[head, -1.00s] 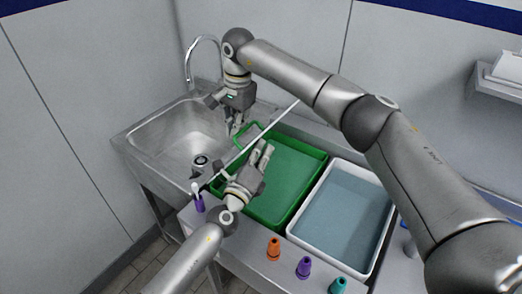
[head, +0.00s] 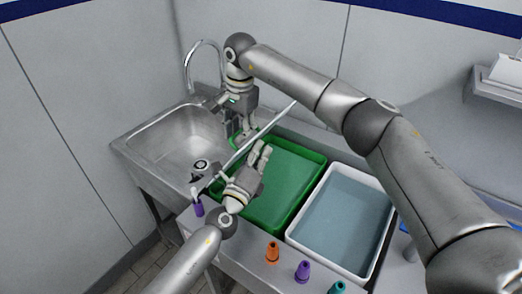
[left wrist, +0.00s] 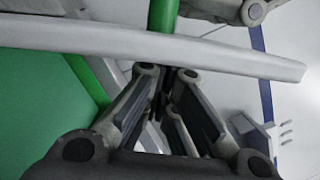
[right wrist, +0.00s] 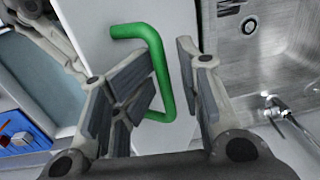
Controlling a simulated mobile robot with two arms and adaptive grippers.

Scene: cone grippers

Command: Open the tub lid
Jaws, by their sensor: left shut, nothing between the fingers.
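The tub (head: 290,185) is green and open at the top. Its pale lid (head: 275,122) shows nearly edge-on as a thin slanted bar, raised along the tub's left side. In the right wrist view the lid (right wrist: 165,15) carries a green handle (right wrist: 162,75). My right gripper (head: 245,138) is open beyond the lid, and in its wrist view the handle lies between the spread fingers. Whether they touch it is unclear. My left gripper (head: 261,150) is shut and empty over the tub, on the lid's other side. In its wrist view the lid's edge (left wrist: 230,55) crosses just past the fingertips.
A white tub (head: 345,210) with a blue-grey inside stands right of the green one. A steel sink (head: 170,140) with a tap is at the left. Orange (head: 272,252), purple (head: 303,271) and teal (head: 338,288) cone-shaped pieces stand along the front edge.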

